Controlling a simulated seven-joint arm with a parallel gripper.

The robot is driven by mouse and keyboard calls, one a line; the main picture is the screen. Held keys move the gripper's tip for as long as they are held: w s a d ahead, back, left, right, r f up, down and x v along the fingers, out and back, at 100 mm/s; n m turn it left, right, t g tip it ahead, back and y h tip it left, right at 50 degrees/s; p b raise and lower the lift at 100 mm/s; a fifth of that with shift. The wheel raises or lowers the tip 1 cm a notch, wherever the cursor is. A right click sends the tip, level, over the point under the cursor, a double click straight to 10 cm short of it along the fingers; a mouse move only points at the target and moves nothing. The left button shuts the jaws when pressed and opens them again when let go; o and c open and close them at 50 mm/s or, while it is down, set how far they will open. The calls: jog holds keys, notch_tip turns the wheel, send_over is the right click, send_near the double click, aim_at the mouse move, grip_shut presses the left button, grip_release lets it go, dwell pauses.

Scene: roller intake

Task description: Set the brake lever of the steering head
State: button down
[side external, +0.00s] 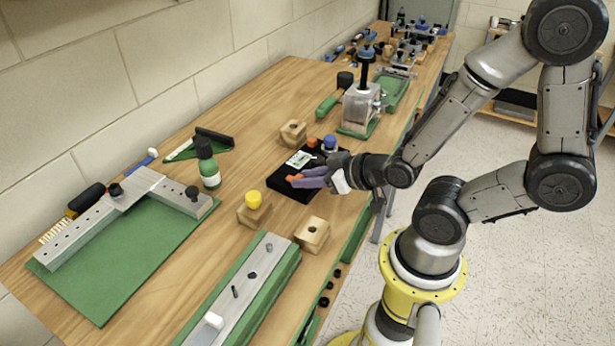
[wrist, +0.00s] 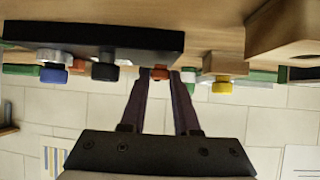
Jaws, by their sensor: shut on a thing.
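A black flat unit (side external: 285,190) lies on the bench, with a white label (side external: 300,158) on top; I take it for the steering head. It also shows as a dark block in the wrist view (wrist: 110,36). My gripper (side external: 307,178) reaches in from the right, low over the unit. Its purple fingers are shut on a small orange piece (wrist: 160,73), which also shows at the fingertips in the side view (side external: 293,179). Whether this piece is the brake lever's end I cannot tell. A blue knob (side external: 330,142) and an orange-red knob (side external: 312,142) stand at the unit's far edge.
A yellow knob (side external: 253,198) sits on a wooden block, with another wooden block (side external: 312,235) nearby. Bare bench shows left of the unit.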

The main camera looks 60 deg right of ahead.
jog(key=c, duration=0.6)
grip_release()
jog(key=shift+c, duration=0.2)
jog(key=shift+r, duration=0.1)
jog(key=shift+s+r, duration=0.25)
jog(key=shift+s, duration=0.15)
jog(key=shift+v, duration=2)
notch_tip(320, 180, up, 7)
jog(key=shift+f, duration=0.1)
jog(key=shift+w+a, duration=0.1)
jog(key=shift+a, duration=0.05)
